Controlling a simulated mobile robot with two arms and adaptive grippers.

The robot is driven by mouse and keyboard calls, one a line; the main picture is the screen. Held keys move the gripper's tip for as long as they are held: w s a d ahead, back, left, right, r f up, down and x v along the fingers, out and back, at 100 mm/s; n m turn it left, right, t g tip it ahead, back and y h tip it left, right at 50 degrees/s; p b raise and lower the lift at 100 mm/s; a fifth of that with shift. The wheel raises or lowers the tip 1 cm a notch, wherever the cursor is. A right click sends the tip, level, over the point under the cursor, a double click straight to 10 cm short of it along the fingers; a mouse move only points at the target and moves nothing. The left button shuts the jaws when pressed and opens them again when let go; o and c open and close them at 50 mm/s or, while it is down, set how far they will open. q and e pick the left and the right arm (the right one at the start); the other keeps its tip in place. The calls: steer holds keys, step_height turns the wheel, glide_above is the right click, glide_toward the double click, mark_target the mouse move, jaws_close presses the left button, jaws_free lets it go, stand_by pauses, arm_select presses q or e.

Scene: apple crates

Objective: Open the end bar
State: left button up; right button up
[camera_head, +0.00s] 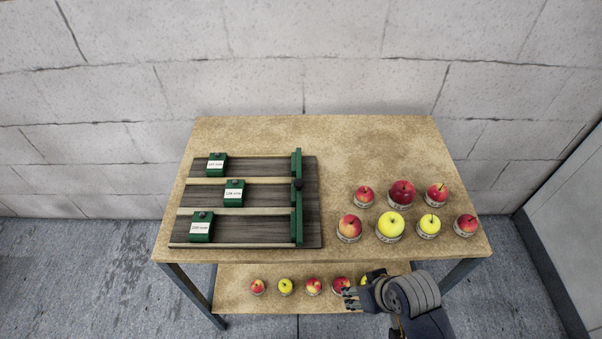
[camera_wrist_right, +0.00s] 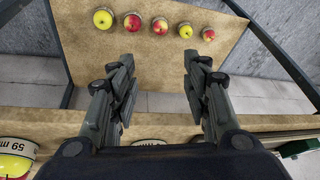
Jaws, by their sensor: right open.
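The green end bar (camera_head: 298,200) lies across the right ends of the lanes of a dark wooden board (camera_head: 255,231) on the table. It runs from the back to the front of the board, with a dark knob (camera_head: 298,184) near its middle. My right gripper (camera_head: 350,298) is in front of the table's front edge, to the right of the bar and apart from it. In the right wrist view its fingers (camera_wrist_right: 160,80) are spread with nothing between them. My left gripper is in neither view.
Three green labelled blocks (camera_head: 234,194) sit in the board's lanes. Several apples (camera_head: 390,226) stand on ringed holders on the table's right side. More apples (camera_head: 285,286) line the lower shelf (camera_head: 235,298). The tabletop behind the board (camera_head: 320,132) is clear.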

steer(key=w+a+r+n+y, duration=0.1)
steer(key=w+a+r, duration=0.15)
steer(key=r, duration=0.45)
steer(key=n, duration=0.5)
glide_toward(299, 182)
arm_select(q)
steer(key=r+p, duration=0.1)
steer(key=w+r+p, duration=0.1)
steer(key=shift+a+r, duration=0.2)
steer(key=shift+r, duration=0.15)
arm_select(e)
steer(key=shift+g, duration=0.3)
steer(key=x, duration=0.8)
steer(key=shift+w, duration=0.25)
